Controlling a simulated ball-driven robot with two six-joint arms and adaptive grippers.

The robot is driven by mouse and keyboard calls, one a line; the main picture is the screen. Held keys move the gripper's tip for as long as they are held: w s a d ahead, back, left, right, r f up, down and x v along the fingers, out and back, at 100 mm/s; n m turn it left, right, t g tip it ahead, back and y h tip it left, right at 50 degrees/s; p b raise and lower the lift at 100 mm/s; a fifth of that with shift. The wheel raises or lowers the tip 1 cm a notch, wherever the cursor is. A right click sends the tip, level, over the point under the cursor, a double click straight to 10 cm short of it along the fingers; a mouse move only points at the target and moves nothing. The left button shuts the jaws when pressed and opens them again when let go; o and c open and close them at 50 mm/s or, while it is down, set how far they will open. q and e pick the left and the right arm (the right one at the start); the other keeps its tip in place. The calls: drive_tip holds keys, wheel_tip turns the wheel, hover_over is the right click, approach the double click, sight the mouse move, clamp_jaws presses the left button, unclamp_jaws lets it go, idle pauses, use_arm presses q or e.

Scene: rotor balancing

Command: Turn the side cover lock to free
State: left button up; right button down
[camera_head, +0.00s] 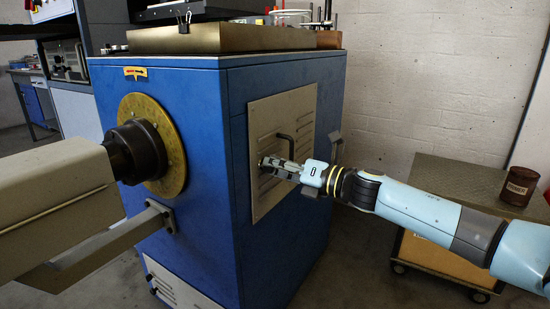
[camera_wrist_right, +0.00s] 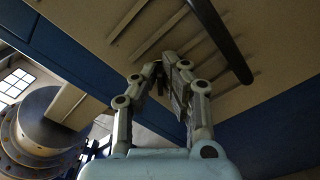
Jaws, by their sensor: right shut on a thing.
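The side cover (camera_head: 262,118) is a beige louvred panel on the right-hand face of the blue machine, and it lies flat against it. A dark bar handle (camera_head: 286,143) stands out from the cover; it also shows at the top of the wrist view (camera_wrist_right: 222,42). My right gripper (camera_head: 268,165) is at the cover's left part, just below the handle. In the wrist view its fingers (camera_wrist_right: 164,70) are closed together on the small, dark side cover lock (camera_wrist_right: 160,84), which they mostly hide. I cannot tell how the lock is turned. My left gripper is not in view.
The blue machine (camera_head: 205,130) has a brass disc (camera_head: 166,120) and a dark hub on its front. A large beige housing (camera_head: 55,190) fills the left. A cart (camera_head: 440,170) with a brown tin (camera_head: 519,187) stands at the right. Floor is free before the machine's right side.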

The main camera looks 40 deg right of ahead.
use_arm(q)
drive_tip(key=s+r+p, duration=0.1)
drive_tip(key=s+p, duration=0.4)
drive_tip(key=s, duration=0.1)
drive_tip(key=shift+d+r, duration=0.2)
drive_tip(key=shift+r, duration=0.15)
use_arm(e)
drive_tip(key=m, duration=1)
drive_tip(key=shift+d+f, duration=0.15)
drive_tip(key=shift+f, duration=0.1)
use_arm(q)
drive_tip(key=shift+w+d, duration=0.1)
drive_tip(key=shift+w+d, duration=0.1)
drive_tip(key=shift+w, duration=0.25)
use_arm(e)
drive_tip(key=c, duration=1.5)
unclamp_jaws()
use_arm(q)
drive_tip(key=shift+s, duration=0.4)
use_arm(e)
drive_tip(key=v, duration=1.2)
